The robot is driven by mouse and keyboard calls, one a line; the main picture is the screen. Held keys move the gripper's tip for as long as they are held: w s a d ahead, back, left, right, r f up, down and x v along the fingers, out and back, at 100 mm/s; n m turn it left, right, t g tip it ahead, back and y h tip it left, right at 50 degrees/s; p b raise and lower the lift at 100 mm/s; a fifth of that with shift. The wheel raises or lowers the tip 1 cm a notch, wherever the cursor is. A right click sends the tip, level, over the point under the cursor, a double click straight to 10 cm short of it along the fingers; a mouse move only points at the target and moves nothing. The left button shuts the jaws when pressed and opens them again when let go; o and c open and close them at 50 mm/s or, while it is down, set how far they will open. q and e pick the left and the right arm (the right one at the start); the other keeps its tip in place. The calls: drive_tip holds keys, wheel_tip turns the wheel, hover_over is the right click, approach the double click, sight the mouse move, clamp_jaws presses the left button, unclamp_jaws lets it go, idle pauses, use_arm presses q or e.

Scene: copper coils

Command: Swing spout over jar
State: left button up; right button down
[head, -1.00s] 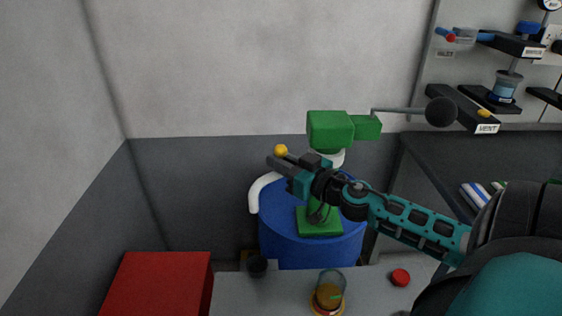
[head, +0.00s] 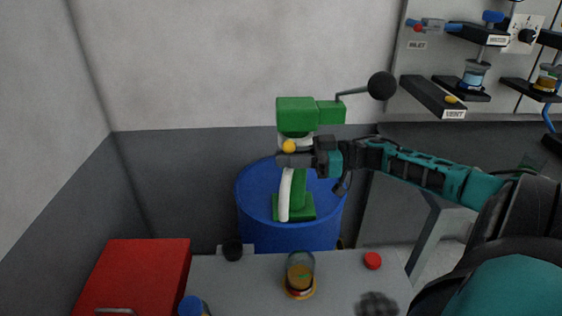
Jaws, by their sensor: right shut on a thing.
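A green pump (head: 297,112) with a dark ball-ended lever stands on a blue drum (head: 262,232). Its white spout (head: 286,195) points toward me and down, its lower end in front of the green base. A yellow knob (head: 289,146) sits at the top of the spout. My right gripper (head: 288,160) is shut at the knob, with its fingers covering part of the spout's top. A glass jar (head: 300,262) with brown contents stands on the grey bench below the spout in the picture, a little to its right. My left gripper is out of view.
A red box (head: 140,275) stands on the left. On the grey bench (head: 240,290) are a black round item (head: 232,249), a red cap (head: 373,260) and a blue-topped item (head: 192,306). Wall shelves with a VENT block (head: 432,97) are at upper right.

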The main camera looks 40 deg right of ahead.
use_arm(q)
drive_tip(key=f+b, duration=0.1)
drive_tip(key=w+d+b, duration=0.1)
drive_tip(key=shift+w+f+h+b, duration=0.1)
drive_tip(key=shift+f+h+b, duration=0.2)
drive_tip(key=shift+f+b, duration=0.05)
use_arm(e)
drive_tip(key=s+d+n+g+y, duration=0.1)
drive_tip(key=s+d+r+n+g+y, duration=0.1)
drive_tip(key=g, duration=0.1)
drive_tip(key=shift+d+r+n, duration=0.1)
drive_tip(key=shift+r+n, duration=0.1)
drive_tip(key=shift+n, duration=0.2)
drive_tip(key=c, duration=1.1)
unclamp_jaws()
drive_tip(key=shift+o, duration=0.8)
drive_tip(key=shift+s+f, duration=0.1)
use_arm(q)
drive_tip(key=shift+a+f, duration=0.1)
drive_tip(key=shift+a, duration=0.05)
use_arm(e)
drive_tip(key=shift+f, duration=0.1)
